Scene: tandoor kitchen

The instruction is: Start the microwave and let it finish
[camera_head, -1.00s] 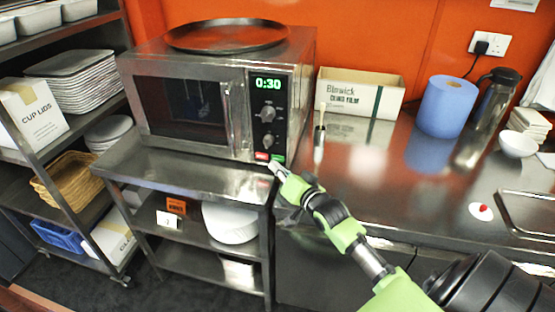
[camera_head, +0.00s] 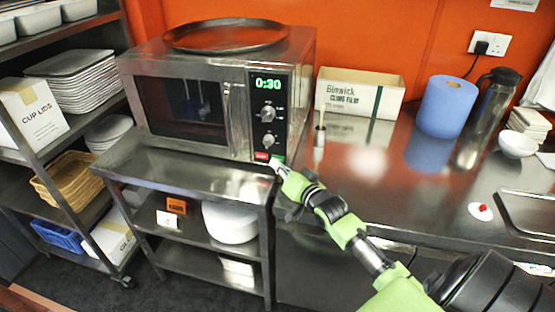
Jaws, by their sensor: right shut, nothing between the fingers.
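The steel microwave (camera_head: 190,98) stands on a steel stand at the left of the counter. Its door is shut and its display (camera_head: 268,84) reads 0:30 in green. Two round knobs sit below the display. At the panel's bottom are a red button (camera_head: 262,156) and a green button (camera_head: 280,158), which my fingertips partly cover. My right gripper (camera_head: 276,165) is shut and empty, its tips at the green button. I cannot tell whether they touch it. My left gripper is not in view.
A round dark tray (camera_head: 226,35) lies on the microwave. On the counter (camera_head: 355,185) to the right are a cardboard film box (camera_head: 362,96), a blue paper roll (camera_head: 446,106) and a steel flask (camera_head: 490,100). A shelf rack (camera_head: 62,205) with stacked trays stands at the left.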

